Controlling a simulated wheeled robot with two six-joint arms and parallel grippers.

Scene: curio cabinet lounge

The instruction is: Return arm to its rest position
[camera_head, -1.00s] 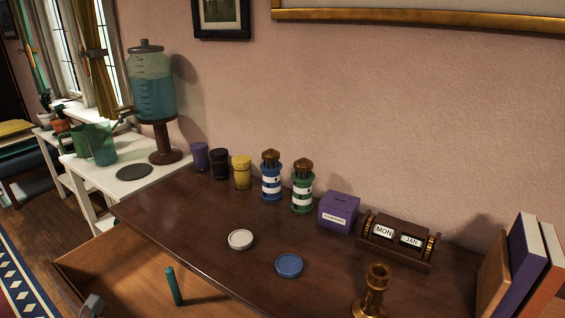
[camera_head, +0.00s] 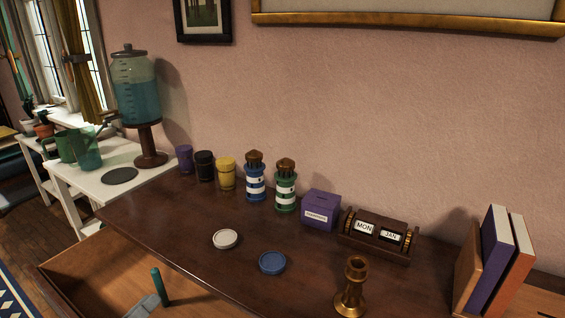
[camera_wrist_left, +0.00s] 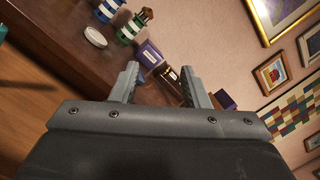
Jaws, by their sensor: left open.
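My left gripper (camera_wrist_left: 160,82) is open in the left wrist view, with its two grey fingers apart and nothing between them. In the head view only a grey part of it (camera_head: 148,306) shows at the bottom left, over the open drawer (camera_head: 95,262) and close to an upright teal cylinder (camera_head: 160,286). I cannot tell whether the two touch. The rest of the left arm is out of the head view. My right gripper is in neither view.
The dark wooden top (camera_head: 180,225) holds a white disc (camera_head: 225,239), a blue disc (camera_head: 272,263), a brass candlestick (camera_head: 352,285), lighthouse jars (camera_head: 286,190), a purple box (camera_head: 321,210), a calendar (camera_head: 378,236) and books (camera_head: 496,262). A drink dispenser (camera_head: 137,95) stands at left.

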